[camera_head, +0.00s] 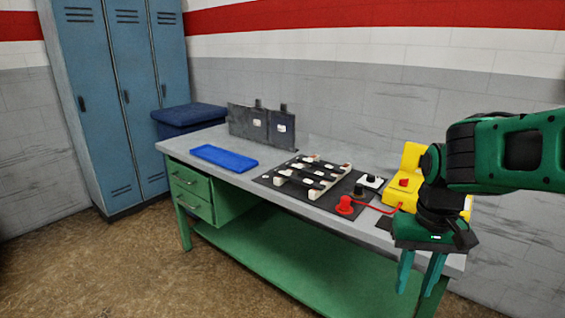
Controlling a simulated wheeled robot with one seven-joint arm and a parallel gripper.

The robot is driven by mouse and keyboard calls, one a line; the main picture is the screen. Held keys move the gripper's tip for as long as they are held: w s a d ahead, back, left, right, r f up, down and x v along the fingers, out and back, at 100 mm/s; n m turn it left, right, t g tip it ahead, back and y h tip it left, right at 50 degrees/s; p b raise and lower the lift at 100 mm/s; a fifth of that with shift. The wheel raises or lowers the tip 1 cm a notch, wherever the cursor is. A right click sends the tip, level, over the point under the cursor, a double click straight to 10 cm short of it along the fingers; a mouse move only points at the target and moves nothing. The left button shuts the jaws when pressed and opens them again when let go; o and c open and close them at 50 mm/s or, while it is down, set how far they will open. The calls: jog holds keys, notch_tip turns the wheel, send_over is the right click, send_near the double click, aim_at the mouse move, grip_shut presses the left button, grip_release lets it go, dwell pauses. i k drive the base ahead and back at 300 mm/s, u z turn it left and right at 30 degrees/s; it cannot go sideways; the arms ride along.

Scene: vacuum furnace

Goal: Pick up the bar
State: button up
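Several thin dark bars (310,175) lie side by side across pale supports on a black mat (264,181) on the workbench. I cannot tell which single bar the task means. My gripper (417,289) hangs at the right, pointing down in front of the bench's right end. Its two green fingers are apart with nothing seen between them. It is well to the right of the bars and not touching them.
A blue tray (224,158) lies on the bench's left part. Dark upright panels (262,127) stand behind it. A red knob (345,205), a black knob (358,190) and a yellow device (411,160) with a red cable are right of the bars. Blue lockers (110,100) stand left.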

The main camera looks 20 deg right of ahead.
aim_at(324, 166)
jog(key=z, duration=0.2)
jog(key=i, duration=1.45)
jog(key=z, duration=0.55)
